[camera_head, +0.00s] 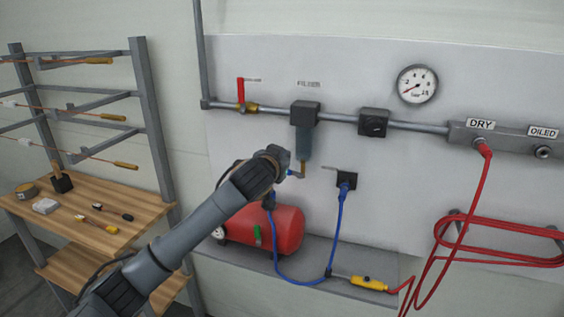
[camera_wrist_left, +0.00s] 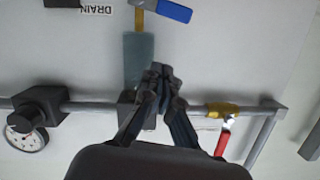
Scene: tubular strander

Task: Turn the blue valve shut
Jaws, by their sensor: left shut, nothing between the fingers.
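The blue valve handle (camera_head: 291,173) sits at the foot of the brass drain pipe under the grey filter bowl (camera_head: 304,142). In the head view it is partly hidden by my left gripper. In the left wrist view, which is upside down, the blue handle (camera_wrist_left: 174,11) sticks out sideways, roughly across the brass pipe (camera_wrist_left: 139,20). My left gripper (camera_head: 278,156) is just left of the filter bowl. Its fingers (camera_wrist_left: 161,74) are shut and empty, and appear in front of the filter in the wrist view, apart from the handle. My right gripper is out of view.
A red-handled valve (camera_head: 240,92) is on the pipe up left, with a gauge (camera_head: 417,84) to the right. Below are a red tank (camera_head: 285,228) and a blue hose (camera_head: 338,228). A wooden bench (camera_head: 85,225) stands left.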

